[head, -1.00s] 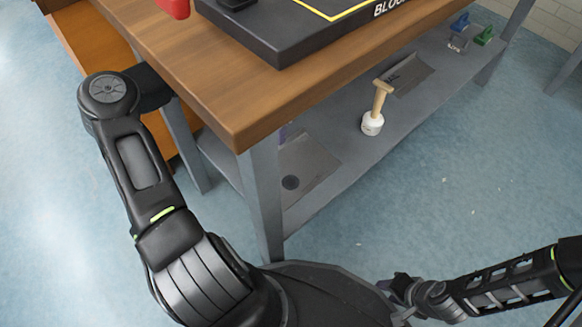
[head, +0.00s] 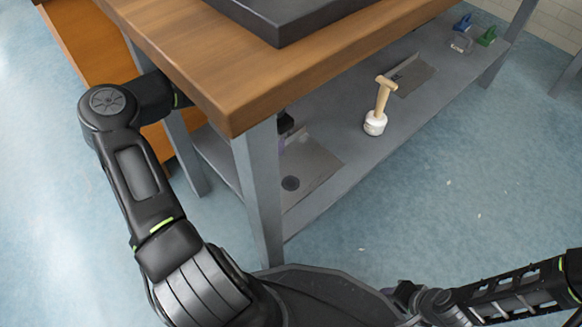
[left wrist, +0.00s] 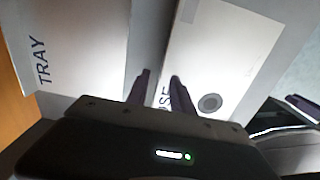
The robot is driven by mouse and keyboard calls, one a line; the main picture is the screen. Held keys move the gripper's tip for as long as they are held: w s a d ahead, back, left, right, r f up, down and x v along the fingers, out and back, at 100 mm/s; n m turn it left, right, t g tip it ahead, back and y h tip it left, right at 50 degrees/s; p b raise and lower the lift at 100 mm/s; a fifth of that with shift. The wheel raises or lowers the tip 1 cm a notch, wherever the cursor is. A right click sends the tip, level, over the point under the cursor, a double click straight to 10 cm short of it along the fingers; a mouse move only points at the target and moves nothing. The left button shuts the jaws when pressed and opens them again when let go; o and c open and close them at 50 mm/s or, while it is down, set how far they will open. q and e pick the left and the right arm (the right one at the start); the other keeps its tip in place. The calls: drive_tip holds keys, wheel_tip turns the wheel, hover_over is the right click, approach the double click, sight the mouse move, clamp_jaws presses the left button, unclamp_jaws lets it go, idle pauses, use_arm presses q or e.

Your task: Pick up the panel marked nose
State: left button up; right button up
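The panel marked nose (left wrist: 215,55) shows in the left wrist view as a pale plate with a dark round spot and the letters "SE" visible beside the fingers. In the head view a grey plate with a dark disc (head: 312,163), apparently the same panel, lies on the lower shelf. My left gripper (left wrist: 158,85) is open, its two fingertips apart near the panel's left edge. I cannot tell whether they touch it. In the head view the left hand is mostly hidden under the tabletop.
A panel marked TRAY (left wrist: 75,45) lies left of the nose panel. The wooden tabletop (head: 235,95) overhangs the grey shelf (head: 335,120), with a table leg (head: 258,190) in front.

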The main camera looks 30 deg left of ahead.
use_arm(q)
clamp_jaws()
idle(0.3)
idle(1.2)
